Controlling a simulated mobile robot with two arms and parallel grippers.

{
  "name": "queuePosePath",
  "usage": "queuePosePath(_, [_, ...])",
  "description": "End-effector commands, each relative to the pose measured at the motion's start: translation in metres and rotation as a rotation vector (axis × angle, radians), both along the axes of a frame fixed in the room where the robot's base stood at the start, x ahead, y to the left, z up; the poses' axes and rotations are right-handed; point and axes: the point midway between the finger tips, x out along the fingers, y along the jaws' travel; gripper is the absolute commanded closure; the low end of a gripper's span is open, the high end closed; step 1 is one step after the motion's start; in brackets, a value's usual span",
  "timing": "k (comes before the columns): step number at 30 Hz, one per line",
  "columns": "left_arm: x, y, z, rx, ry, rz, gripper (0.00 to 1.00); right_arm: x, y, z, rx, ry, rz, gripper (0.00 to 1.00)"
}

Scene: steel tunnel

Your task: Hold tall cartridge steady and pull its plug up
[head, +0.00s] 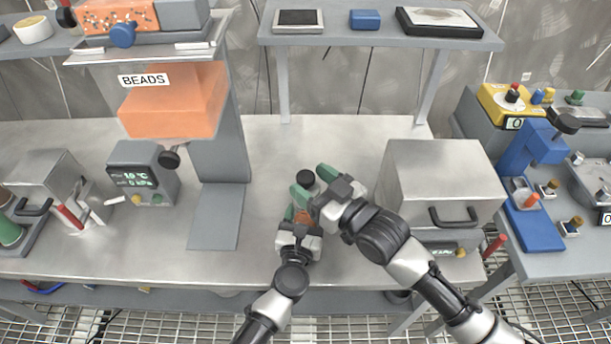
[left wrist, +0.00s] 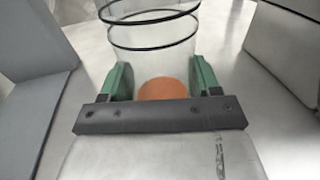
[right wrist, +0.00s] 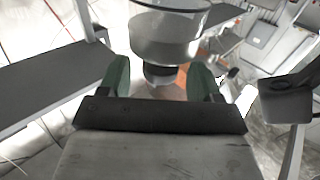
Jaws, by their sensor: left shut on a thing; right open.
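The tall cartridge (head: 303,215) stands on the steel bench, mostly hidden in the head view, with some orange showing. In the left wrist view it is a clear cylinder (left wrist: 152,32) with black rings and orange content. My left gripper (head: 298,216) is shut on its body, green fingers on either side. The dark plug (head: 305,177) shows at the cartridge's top. My right gripper (head: 314,183) is open, its fingers around the plug. In the right wrist view a dark neck (right wrist: 160,75) under a clear round part sits between the fingers; contact cannot be told.
A steel box with a handle (head: 440,180) stands close to the right of my right arm. A grey stand with an orange BEADS hopper (head: 175,100) is at left, beside a small display unit (head: 143,172). A raised shelf (head: 380,37) spans the back. Bench is clear behind the cartridge.

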Motion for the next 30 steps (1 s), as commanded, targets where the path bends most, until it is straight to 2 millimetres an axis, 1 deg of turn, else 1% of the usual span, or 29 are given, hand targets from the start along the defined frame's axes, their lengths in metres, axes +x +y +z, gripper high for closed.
queuePosePath(1, [0.0002, 0.0003, 0.0, 0.0, 0.0, 0.001, 0.66, 0.005, 0.0049, 0.0005, 0.001, -0.001, 0.0, 0.36])
queuePosePath(6, [0.0002, 0.0004, -0.0001, 0.0, 0.0, 0.001, 0.66, 0.013, 0.0134, 0.0, -0.001, -0.001, 0.001, 0.36])
queuePosePath(15, [0.0002, 0.0004, -0.0001, 0.0, 0.0, 0.001, 0.66, 0.0139, 0.0145, -0.0002, 0.0, 0.0, 0.001, 0.36])
queuePosePath(26, [0.0002, 0.0004, -0.0001, 0.0, 0.0, 0.001, 0.66, 0.0138, 0.0142, -0.0002, 0.0, 0.0, 0.001, 0.91])
queuePosePath(27, [0.0002, 0.0004, -0.0001, 0.0, 0.0, 0.001, 0.66, 0.0139, 0.0141, -0.0002, 0.0, 0.0, 0.0, 0.97])
queuePosePath(28, [0.0002, 0.0004, -0.0001, 0.0, 0.0, 0.001, 0.66, 0.0139, 0.0141, -0.0002, 0.0, 0.0, 0.0, 1.0])
queuePosePath(30, [0.0002, 0.0005, -0.0001, 0.0, 0.0, 0.001, 0.66, 0.0139, 0.0141, 0.0004, 0.0, 0.0, 0.0, 1.0])
